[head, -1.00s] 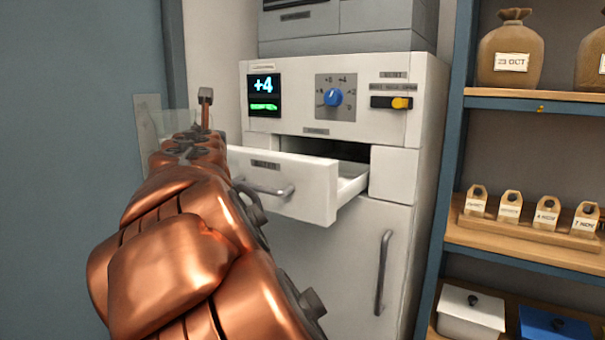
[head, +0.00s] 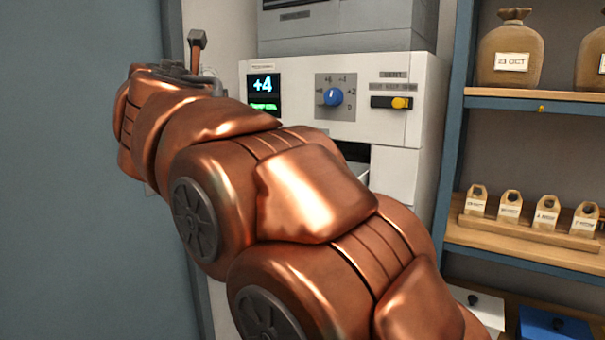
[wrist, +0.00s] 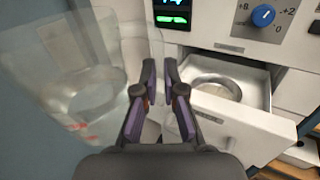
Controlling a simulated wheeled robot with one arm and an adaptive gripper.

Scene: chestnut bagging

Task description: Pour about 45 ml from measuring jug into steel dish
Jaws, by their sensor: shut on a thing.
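The measuring jug (wrist: 62,75) is clear and see-through and fills the left of the wrist view, with faint red marks low on its wall. My gripper (wrist: 160,78) is shut on the jug, apparently at its handle side. The liquid level in it cannot be told. The steel dish (wrist: 234,83) is a round shallow ring shape inside the open white drawer (wrist: 235,128), to the right of my gripper and apart from the jug. In the head view my arm hides the gripper, the dish and nearly all of the drawer and jug.
The white cabinet (head: 300,120) has a "+4" display (head: 264,86), a blue knob (head: 333,97) and a yellow-tipped switch (head: 398,103). A blue-grey wall (head: 70,200) is close on the left. Shelves (head: 530,98) with sacks and small tagged bags stand at the right.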

